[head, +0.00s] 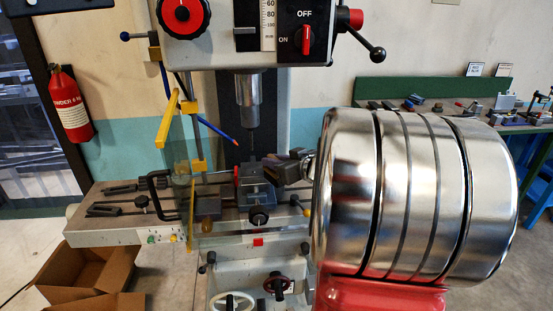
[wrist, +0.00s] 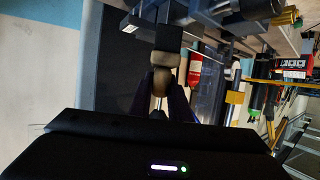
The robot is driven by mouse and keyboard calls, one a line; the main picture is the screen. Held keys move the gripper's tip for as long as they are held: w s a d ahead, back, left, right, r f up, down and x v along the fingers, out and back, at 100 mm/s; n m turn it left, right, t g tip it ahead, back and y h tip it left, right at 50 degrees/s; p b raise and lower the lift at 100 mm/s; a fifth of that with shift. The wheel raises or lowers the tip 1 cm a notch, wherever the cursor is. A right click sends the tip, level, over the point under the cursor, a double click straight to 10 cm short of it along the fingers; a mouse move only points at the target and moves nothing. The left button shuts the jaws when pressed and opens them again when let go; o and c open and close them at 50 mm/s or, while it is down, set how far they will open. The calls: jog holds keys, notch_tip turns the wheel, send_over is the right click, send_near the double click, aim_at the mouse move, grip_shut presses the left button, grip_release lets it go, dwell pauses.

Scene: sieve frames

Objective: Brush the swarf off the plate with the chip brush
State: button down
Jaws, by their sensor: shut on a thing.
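My gripper (head: 288,168) reaches in from the right at the drill press, just right of and above the grey vise (head: 257,192). In the wrist view its two dark jaws (wrist: 162,92) are shut on a tan, handle-like piece with a dark block beyond it, which I take to be the chip brush (wrist: 162,62). In the head view the brush is small and dark against the machine, so its bristles cannot be made out. The plate and the swarf cannot be made out clearly; the vise top is partly hidden by my gripper.
The drill chuck (head: 248,100) hangs above the vise. A yellow guard arm (head: 167,118) and a blue coolant tube stand to the left. The machine table (head: 125,215) carries dark clamps. A cardboard box (head: 90,280) lies on the floor, and a green bench (head: 420,92) stands behind right.

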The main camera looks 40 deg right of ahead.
jog(key=shift+s+a+r, duration=0.25)
jog(key=shift+s+a, duration=0.1)
jog(key=shift+s, duration=0.2)
jog(key=shift+s+a+r, duration=0.2)
jog(key=shift+s+a, duration=0.15)
jog(key=shift+s, duration=0.15)
jog(key=shift+w, duration=0.1)
